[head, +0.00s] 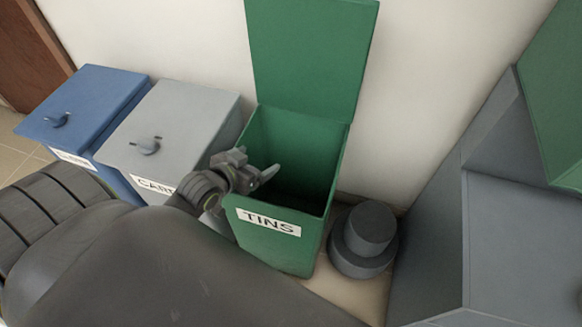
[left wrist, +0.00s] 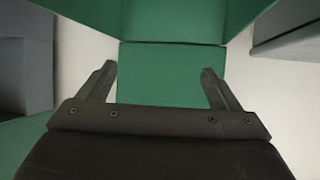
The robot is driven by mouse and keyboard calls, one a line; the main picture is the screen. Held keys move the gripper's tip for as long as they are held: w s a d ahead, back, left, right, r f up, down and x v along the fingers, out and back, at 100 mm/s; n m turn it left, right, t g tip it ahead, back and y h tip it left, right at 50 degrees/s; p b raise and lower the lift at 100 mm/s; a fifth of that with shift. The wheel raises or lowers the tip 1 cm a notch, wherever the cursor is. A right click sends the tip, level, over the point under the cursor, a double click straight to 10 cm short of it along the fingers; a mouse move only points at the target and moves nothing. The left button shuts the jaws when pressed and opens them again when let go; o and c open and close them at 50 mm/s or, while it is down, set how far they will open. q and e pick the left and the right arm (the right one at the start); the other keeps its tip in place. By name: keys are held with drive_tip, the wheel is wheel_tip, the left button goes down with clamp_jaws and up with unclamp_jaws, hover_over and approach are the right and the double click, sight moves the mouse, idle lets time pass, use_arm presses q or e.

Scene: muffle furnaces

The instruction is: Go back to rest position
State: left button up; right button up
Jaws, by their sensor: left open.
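My left gripper (head: 265,172) is open and empty at the left front edge of the green bin labelled TINS (head: 270,246). Its fingers point right, over the bin's open mouth. In the left wrist view the two fingers of my left gripper (left wrist: 160,82) stand wide apart with nothing between them, and green bin surfaces (left wrist: 172,75) fill the space ahead. The green lid (head: 308,55) stands raised against the wall. The inside of the bin is dark, and I cannot see its contents. My right gripper does not show.
A grey bin (head: 185,118) and a blue bin (head: 88,100), both with closed lids, stand left of the green one. A dark grey round stepped object (head: 368,232) stands on the floor to its right. Large grey panels (head: 520,235) fill the right side.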

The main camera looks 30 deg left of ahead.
use_arm(q)
drive_tip(key=v, duration=0.2)
drive_tip(key=shift+s+r, duration=0.15)
drive_tip(key=shift+s, duration=0.2)
drive_tip(key=s+d+f+n+g+y, duration=0.1)
drive_tip(key=s+d+f+g+y, duration=0.15)
drive_tip(key=s+g, duration=0.95)
drive_tip(key=s+a+f+t+p, duration=0.1)
drive_tip(key=s+f+t+p, duration=0.2)
drive_tip(key=f, duration=1.8)
drive_tip(key=s+d+f+g+h+p, duration=0.1)
drive_tip(key=s+f+g+p, duration=0.1)
drive_tip(key=s+f, duration=1.2)
drive_tip(key=shift+s+f+p, duration=0.2)
drive_tip(key=shift+s+p, duration=0.55)
drive_tip(key=shift+s, duration=0.4)
